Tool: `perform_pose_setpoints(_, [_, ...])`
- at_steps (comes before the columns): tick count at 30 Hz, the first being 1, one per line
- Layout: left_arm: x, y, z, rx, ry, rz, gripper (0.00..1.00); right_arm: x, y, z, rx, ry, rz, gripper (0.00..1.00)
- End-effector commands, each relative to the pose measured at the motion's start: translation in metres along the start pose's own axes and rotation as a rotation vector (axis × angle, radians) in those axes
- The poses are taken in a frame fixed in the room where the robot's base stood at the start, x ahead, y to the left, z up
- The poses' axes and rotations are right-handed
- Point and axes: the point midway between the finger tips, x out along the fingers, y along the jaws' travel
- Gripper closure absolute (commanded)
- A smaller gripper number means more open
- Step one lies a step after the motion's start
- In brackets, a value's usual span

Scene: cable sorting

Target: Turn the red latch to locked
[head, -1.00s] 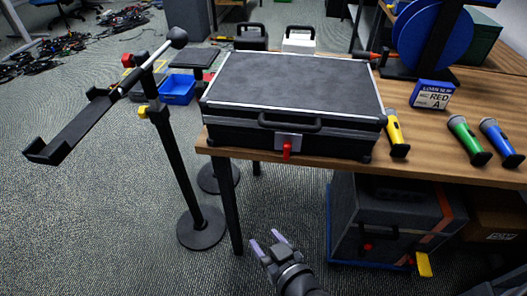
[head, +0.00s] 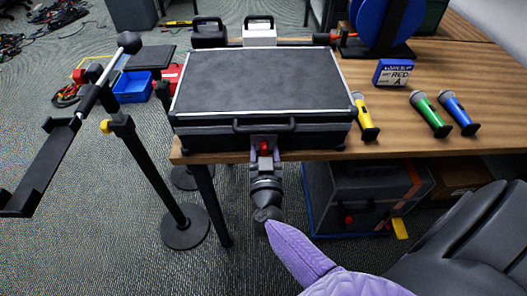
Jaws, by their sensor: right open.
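The red latch (head: 264,147) is on the front face of a closed black case (head: 258,82) with silver edges, which lies on the wooden table. My right gripper (head: 264,155) is at the latch, with its open fingers on either side of the red part. The fingers partly cover the latch and its plate, so its exact angle is hard to tell. I cannot tell whether the fingers touch it. The case's black handle (head: 264,125) is just above. My left gripper is not in view.
Yellow (head: 364,114), green (head: 428,112) and blue (head: 456,112) microphones lie right of the case, near a blue labelled box (head: 393,73). A black stand with a tray (head: 40,168) stands at the left. A dark crate (head: 365,195) sits under the table.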

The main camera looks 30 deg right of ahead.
Motion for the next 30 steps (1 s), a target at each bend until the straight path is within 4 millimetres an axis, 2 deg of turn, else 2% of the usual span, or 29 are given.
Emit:
perform_pose_setpoints(3, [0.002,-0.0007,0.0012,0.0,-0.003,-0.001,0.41,0.0064,0.0001,-0.0003,0.001,0.001,0.0,0.41])
perform_pose_setpoints(9, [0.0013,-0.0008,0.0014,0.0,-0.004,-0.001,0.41,0.0065,0.0001,-0.001,0.001,0.001,-0.001,0.41])
perform_pose_setpoints(15, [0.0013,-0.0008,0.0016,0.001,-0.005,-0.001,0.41,0.0063,0.0,-0.001,0.001,0.001,-0.001,0.84])
perform_pose_setpoints(18, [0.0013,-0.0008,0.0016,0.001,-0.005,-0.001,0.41,0.0062,0.0,-0.0009,0.001,0.001,-0.001,1.0])
perform_pose_setpoints(30, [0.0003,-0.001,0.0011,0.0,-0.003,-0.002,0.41,0.006,0.0001,-0.001,0.029,0.0,-0.001,1.0])
